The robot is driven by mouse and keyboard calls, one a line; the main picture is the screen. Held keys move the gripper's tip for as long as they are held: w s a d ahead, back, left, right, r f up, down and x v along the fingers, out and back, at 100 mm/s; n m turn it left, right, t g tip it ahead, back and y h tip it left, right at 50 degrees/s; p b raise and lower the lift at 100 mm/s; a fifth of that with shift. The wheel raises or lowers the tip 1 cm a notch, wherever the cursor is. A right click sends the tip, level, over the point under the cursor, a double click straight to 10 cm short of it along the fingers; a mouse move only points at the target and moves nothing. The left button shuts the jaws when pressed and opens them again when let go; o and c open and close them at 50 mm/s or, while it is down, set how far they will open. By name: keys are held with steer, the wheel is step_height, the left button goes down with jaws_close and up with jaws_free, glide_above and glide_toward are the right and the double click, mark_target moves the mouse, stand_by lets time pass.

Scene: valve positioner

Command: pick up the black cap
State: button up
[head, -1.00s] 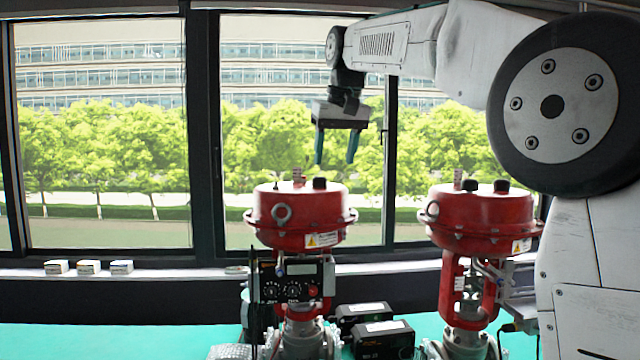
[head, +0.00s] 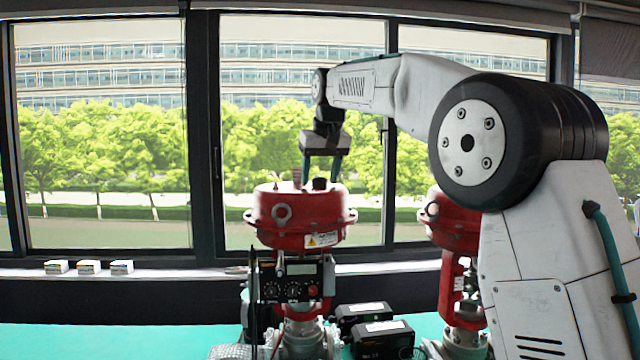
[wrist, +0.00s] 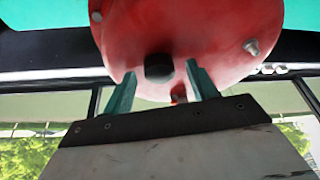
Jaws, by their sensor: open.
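The black cap (head: 320,184) sits on top of the left red valve actuator (head: 300,222). In the wrist view the cap (wrist: 158,67) is a dark round knob on the red dome (wrist: 190,35), seen between my two finger lines. My gripper (head: 320,172) points down just above the cap, with its fingers apart and nothing held. In the wrist view my gripper's (wrist: 160,80) green fingers lie to either side of the cap. I cannot tell whether the fingertips have reached the cap's height.
A small reddish fitting (head: 297,178) stands left of the cap. A second red actuator (head: 450,226) is partly hidden behind my arm. Black boxes (head: 383,338) lie on the green table (head: 120,340). Small white boxes (head: 88,267) sit on the window sill.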

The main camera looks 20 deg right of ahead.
steer(key=c, duration=1.1)
steer(key=shift+r, duration=0.1)
